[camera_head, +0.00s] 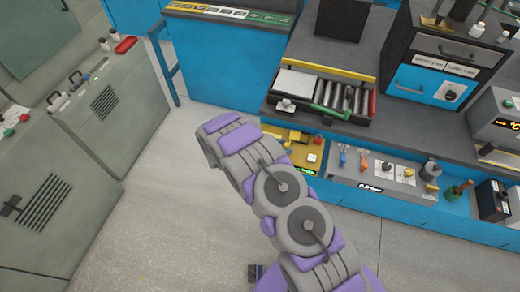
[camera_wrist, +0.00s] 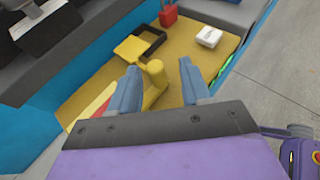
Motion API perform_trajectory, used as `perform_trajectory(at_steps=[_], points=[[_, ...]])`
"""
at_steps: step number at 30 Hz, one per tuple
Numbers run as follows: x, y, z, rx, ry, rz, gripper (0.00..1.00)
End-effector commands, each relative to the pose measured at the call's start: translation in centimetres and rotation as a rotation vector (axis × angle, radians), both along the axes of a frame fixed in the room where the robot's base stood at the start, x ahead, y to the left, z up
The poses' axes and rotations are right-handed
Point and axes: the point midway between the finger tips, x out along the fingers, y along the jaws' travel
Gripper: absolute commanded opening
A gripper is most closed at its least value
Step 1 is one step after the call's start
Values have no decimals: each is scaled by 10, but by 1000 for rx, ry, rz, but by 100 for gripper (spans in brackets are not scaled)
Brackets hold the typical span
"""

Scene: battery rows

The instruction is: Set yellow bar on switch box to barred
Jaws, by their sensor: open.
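The switch box has a yellow panel (camera_wrist: 205,75) in the wrist view. It also shows under the counter in the head view (camera_head: 310,169). A yellow bar-like piece with a rounded end (camera_wrist: 154,72) stands up from the panel, seen between my gripper's fingers; I cannot tell if they touch it. My gripper (camera_wrist: 159,67) is open, its two blue-grey fingers spread to either side. Its lower part is hidden behind my wrist. In the head view my gripper's fingers cannot be made out.
Near the fingers are a black-framed recess with a yellow flap (camera_wrist: 133,47), a white block (camera_wrist: 209,37) and a red piece (camera_wrist: 168,15). A blue wall (camera_wrist: 75,65) borders the panel on the left. Grey floor (camera_wrist: 285,70) is open to the right.

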Motion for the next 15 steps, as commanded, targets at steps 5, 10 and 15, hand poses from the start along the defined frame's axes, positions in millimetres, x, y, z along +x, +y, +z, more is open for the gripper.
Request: perform_trajectory(at_steps=[5,10,15], points=[[-16,36,18,-2,-1,5,47],[-32,67,31,0,-1,4,47],[-45,94,43,4,0,4,47]])
